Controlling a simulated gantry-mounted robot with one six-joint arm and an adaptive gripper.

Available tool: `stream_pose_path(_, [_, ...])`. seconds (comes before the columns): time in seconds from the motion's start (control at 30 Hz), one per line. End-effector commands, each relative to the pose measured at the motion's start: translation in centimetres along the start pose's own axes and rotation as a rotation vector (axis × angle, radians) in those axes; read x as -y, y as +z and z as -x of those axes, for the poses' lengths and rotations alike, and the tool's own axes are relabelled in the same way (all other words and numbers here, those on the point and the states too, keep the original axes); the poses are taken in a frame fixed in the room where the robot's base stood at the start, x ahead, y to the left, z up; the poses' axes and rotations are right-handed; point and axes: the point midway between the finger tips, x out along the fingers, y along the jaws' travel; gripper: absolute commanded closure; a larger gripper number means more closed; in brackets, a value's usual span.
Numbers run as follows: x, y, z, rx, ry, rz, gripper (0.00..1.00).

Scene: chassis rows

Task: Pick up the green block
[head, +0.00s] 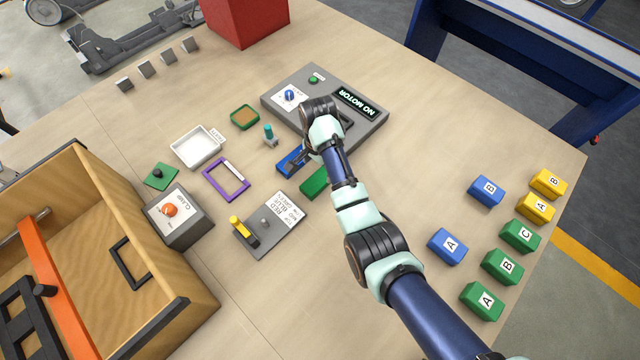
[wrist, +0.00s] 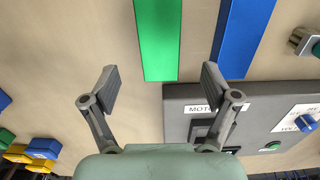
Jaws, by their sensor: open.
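A long flat green block (head: 314,181) lies on the table beside a similar blue block (head: 291,160), partly behind my arm in the head view. In the wrist view the green block (wrist: 158,40) runs down from the top edge, its near end just beyond the gap between my fingertips. The blue block (wrist: 243,38) lies to its right. Green lettered blocks A (head: 482,300), B (head: 502,267) and C (head: 520,236) stand at the right.
A grey panel reading "NO MOTOR" (head: 372,120) lies near my wrist and shows at the lower right of the wrist view. Blue and yellow lettered blocks stand at the right. A clamp box (head: 178,222), white tray (head: 197,147) and wooden drawer box (head: 150,265) are at the left.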

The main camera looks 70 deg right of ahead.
Motion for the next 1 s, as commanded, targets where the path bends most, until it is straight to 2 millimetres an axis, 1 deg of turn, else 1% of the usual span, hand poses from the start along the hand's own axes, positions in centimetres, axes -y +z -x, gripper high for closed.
stream_pose_path(0.03, [-0.1,0.1,-0.8,0.001,0.003,0.001,0.14])
stream_pose_path(0.13, [-0.1,0.1,-2.1,0.001,0.003,0.002,0.14])
stream_pose_path(0.27, [0.0,0.1,-2.4,0.0,0.0,0.003,0.14])
stream_pose_path(0.33, [0.0,0.1,-3.0,0.0,0.0,0.004,0.14])
stream_pose_path(0.5, [-0.1,0.1,-6.1,0.001,0.001,0.004,0.14])
stream_pose_path(0.6, [-0.1,0.1,-7.5,0.0,0.0,0.004,0.14])
stream_pose_path(0.67, [-0.1,0.1,-7.7,0.0,0.001,0.005,0.14])
stream_pose_path(0.83, [-0.1,0.1,-7.5,0.0,0.0,0.005,0.14])
stream_pose_path(0.97, [-0.1,0.1,-7.5,0.0,0.0,0.005,0.35])
stream_pose_path(1.0, [-0.1,0.1,-7.5,0.0,0.0,0.005,0.42])
